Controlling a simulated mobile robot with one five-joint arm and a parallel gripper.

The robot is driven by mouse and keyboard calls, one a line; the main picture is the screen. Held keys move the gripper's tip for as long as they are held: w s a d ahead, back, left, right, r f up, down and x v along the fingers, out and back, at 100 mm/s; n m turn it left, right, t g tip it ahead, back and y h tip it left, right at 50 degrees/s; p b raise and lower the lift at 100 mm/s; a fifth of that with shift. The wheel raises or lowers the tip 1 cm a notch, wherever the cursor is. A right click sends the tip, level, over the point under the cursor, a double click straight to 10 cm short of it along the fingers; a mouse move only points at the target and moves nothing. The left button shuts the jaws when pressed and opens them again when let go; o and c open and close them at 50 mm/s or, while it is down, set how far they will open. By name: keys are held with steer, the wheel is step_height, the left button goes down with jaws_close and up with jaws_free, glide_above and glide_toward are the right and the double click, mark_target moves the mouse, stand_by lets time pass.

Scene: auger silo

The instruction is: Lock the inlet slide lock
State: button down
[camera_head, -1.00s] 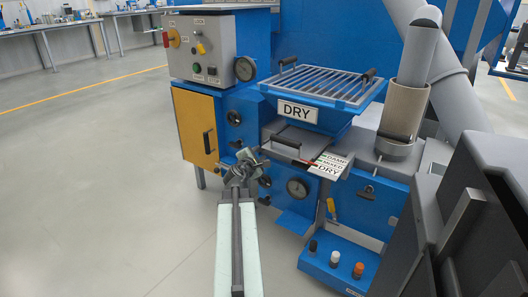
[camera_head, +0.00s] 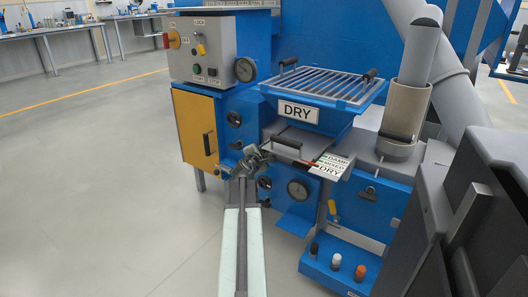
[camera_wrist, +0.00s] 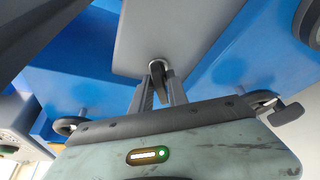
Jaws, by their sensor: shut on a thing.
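The inlet slide (camera_head: 290,131) is a grey plate with a black bar handle (camera_head: 286,142), under the blue hopper marked DRY. My gripper (camera_head: 267,155) is at the slide's left front edge. In the wrist view my gripper (camera_wrist: 159,88) is shut on a small dark rounded knob (camera_wrist: 157,67) at the edge of a grey plate (camera_wrist: 165,30). The knob appears to be the inlet slide lock; in the head view my gripper hides it. Whether it is locked cannot be told.
A DAMP/MIXED/DRY label (camera_head: 331,166) with a red pointer lies right of the slide. A yellow door (camera_head: 195,127) stands at left. Open floor (camera_head: 100,200) lies to the left.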

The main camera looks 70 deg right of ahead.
steer(key=shift+s+f+m+t+h+b, duration=0.1)
steer(key=shift+f+m+t+h+b, duration=0.25)
steer(key=shift+m+b, duration=0.45)
steer(key=shift+r+m+h+b, duration=0.35)
steer(key=shift+m+b, duration=0.25)
steer(key=shift+m, duration=0.3)
steer(key=c, duration=1.5)
jaws_free()
steer(key=shift+a, duration=0.1)
